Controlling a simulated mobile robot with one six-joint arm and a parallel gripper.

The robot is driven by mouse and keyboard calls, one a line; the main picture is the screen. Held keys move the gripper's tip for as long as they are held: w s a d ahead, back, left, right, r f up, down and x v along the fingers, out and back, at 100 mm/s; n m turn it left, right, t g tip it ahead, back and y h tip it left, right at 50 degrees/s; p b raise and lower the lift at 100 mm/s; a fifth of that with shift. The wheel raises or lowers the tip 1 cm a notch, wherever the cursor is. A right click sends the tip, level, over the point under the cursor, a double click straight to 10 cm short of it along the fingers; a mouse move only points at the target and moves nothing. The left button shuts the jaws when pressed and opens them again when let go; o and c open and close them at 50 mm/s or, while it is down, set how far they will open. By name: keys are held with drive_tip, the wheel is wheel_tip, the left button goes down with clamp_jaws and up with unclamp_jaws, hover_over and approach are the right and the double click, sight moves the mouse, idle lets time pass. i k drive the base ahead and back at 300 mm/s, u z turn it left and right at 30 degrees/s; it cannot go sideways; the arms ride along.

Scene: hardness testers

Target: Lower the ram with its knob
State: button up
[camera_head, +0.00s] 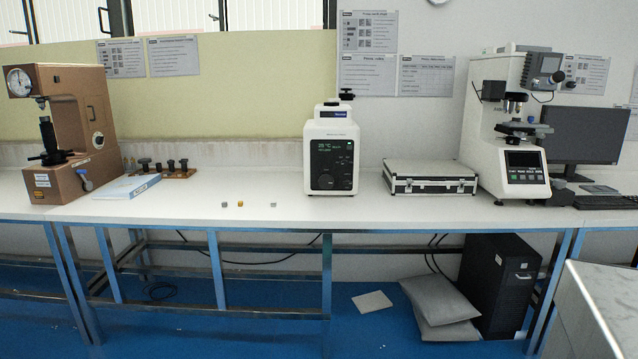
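A white benchtop machine (332,128) with a black front panel stands mid-table. Its lit display (331,147) has greenish text, and a round dial (326,181) sits low on the panel. A small black knob (346,94) stands up at its top right. A brown hardness tester (72,125) stands at the far left, with a dial gauge and a dark spindle (49,138) with a handwheel. A white microscope-type tester (490,125) stands at the right. No part is labelled legibly as the ram. My gripper is not in view.
Several small blocks, including a yellowish one (240,204), lie near the white table's (400,210) front edge. A closed silver-edged case (430,177) lies right of the machine. A binder (128,187) and wooden specimen rack (178,174) lie left. A monitor (585,135) stands far right.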

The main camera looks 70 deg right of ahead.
sight(326, 181)
drive_tip(key=z, duration=0.45)
drive_tip(key=i, duration=0.95)
drive_tip(key=z, duration=0.6)
